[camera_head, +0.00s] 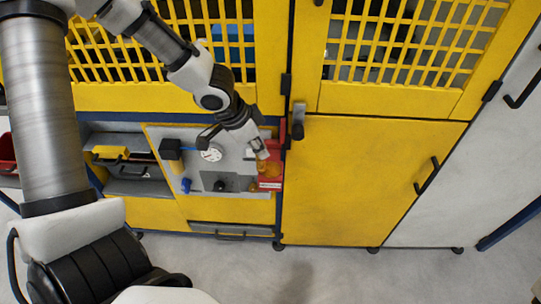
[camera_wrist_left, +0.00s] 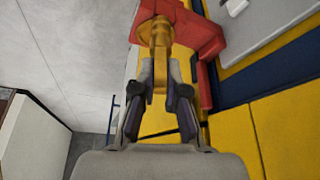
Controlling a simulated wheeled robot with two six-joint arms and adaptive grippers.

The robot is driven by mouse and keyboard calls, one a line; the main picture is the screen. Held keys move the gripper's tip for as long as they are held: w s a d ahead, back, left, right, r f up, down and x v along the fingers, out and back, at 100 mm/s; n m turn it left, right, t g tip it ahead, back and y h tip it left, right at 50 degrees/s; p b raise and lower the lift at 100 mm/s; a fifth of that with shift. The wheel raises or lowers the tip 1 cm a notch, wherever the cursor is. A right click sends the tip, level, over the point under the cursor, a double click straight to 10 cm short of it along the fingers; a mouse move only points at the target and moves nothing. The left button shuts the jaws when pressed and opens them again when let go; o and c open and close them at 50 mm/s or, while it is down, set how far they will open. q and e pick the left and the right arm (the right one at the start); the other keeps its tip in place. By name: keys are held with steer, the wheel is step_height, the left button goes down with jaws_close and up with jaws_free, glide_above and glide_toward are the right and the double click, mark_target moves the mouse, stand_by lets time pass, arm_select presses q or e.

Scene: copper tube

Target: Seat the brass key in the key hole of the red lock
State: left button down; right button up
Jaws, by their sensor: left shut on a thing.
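The red lock (camera_head: 271,184) is on the right end of the grey panel in the head view, and its red body (camera_wrist_left: 200,35) fills the top of the left wrist view. My left gripper (camera_head: 262,155) is at the lock's upper part, its fingers shut on the brass key (camera_wrist_left: 160,66). The key's far end meets a yellow-brass part (camera_wrist_left: 155,32) at the red body. I cannot tell how deep the key sits. In the head view the fingers mostly hide the key. My right gripper is not in view.
The grey panel (camera_head: 238,170) carries a round white gauge (camera_head: 211,153), a black knob (camera_head: 220,186) and a blue fitting (camera_head: 186,185). A yellow cabinet door (camera_head: 350,190) with a grey latch (camera_head: 299,120) stands close to the right. The floor in front is clear.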

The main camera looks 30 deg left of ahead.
arm_select(q)
steer(key=b+x, duration=0.1)
steer(key=x, duration=0.1)
steer(key=d+b+x, duration=0.1)
steer(key=b+x, duration=0.1)
steer(key=shift+w+f, duration=0.15)
steer(key=shift+f, duration=0.1)
steer(key=shift+w+r, duration=0.1)
steer(key=shift+r, duration=0.05)
steer(key=c, duration=1.2)
jaws_free()
